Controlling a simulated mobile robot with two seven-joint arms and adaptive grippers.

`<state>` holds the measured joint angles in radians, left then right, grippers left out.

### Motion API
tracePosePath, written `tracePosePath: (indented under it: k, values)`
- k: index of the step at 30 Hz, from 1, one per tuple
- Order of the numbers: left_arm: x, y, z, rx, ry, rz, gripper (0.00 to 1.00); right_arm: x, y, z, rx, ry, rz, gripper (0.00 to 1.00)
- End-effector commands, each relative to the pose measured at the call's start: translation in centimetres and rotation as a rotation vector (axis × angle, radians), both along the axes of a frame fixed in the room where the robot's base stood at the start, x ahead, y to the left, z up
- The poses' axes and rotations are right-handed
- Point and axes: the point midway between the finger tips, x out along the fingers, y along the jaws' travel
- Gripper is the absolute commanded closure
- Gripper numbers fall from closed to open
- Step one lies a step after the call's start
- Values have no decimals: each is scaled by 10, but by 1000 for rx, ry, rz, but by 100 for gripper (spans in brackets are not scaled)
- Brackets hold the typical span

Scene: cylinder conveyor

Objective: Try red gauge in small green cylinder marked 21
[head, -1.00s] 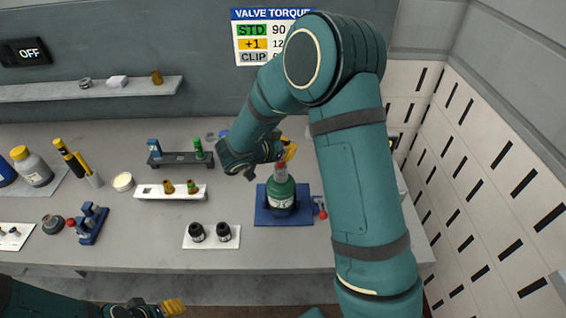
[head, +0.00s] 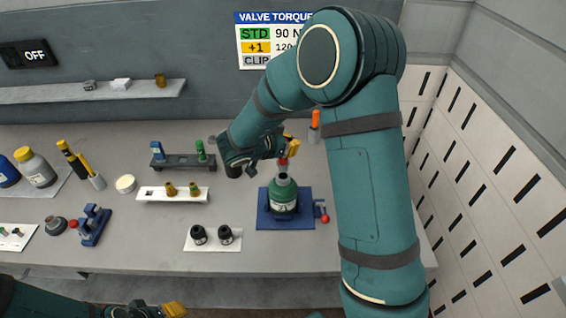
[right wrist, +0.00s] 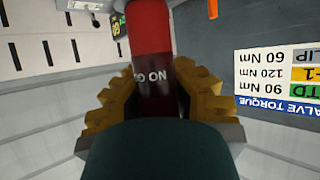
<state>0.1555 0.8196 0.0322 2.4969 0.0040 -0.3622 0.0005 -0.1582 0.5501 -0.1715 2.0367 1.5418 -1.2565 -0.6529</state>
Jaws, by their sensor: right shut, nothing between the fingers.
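A small green cylinder (head: 283,196) stands upright on a blue base (head: 306,221), with a pale label too small to read. Its dark mouth shows at the top. The red gauge (head: 283,161) shows just above that mouth. In the right wrist view the red gauge (right wrist: 152,40) carries white lettering starting "NO G". My right gripper (head: 291,148) is shut above and behind the cylinder. Its yellow fingers (right wrist: 157,98) flank the gauge in the picture; a firm hold does not show. My left gripper (head: 175,309) is low at the front edge, its jaws unclear.
Left of the blue base are a white tray with two black pieces (head: 213,243), a white rack with brass pieces (head: 150,194) and a dark rack (head: 180,162). A red knob (head: 324,218) sits at the base's right. My right arm covers the table's right side.

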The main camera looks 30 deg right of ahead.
Motion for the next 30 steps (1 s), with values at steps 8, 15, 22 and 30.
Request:
tracePosePath:
  k: [8,15,22,30]
  values:
    - [0,0,0,0,0,0,48,0,0,16,1,-2,0,100]
    - [0,0,0,0,0,0,48,0,0,24,0,-1,0,100]
    - [0,0,0,0,0,0,48,0,0,25,0,0,1,100]
    - [0,0,0,0,0,-1,48,0,0,25,0,0,1,100]
